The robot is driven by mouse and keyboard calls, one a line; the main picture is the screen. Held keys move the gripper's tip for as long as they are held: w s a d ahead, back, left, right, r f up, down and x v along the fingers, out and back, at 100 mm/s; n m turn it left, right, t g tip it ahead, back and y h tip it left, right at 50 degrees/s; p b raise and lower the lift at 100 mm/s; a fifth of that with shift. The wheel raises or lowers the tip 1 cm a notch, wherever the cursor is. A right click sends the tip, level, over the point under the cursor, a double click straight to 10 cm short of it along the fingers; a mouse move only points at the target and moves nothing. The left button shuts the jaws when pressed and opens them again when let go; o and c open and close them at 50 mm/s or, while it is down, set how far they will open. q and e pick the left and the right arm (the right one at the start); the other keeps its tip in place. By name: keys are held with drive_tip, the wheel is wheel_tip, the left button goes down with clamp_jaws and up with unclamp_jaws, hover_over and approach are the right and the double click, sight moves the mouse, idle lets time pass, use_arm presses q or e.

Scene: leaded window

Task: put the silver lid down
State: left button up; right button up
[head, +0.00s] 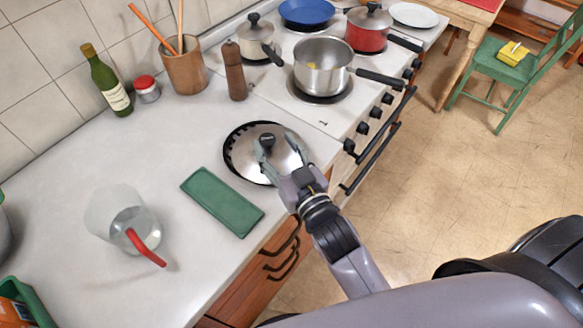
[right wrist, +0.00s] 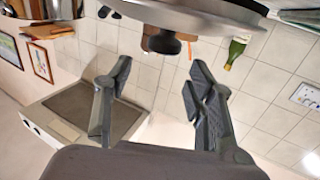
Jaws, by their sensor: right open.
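The silver lid (head: 283,158) lies knob up on a round black trivet (head: 228,153) near the counter's front edge. The trivet's dark, notched rim shows mainly on the left. The lid's black knob (head: 267,139) points up. My right gripper (head: 283,148) is open over the lid, its fingers spread near the knob. In the right wrist view, the lid (right wrist: 200,14) is at the top and its knob (right wrist: 165,43) hangs toward my open, empty fingers (right wrist: 160,85), with a gap between. My left gripper is out of view.
A green tray (head: 222,201) lies beside the trivet, and a clear jug (head: 122,218) with a red handle stands left. A steel saucepan (head: 322,68) stands on the stove behind. A pepper mill (head: 235,72) stands near the stove.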

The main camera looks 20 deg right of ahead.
drive_tip(key=s, duration=0.4)
drive_tip(key=s+d+b, duration=0.1)
drive_tip(key=s, duration=0.1)
drive_tip(key=shift+s+r, duration=0.1)
drive_tip(key=shift+s, duration=0.1)
drive_tip(key=shift+s+d+r, duration=0.15)
drive_tip(key=shift+s+r, duration=0.05)
drive_tip(key=shift+s, duration=0.45)
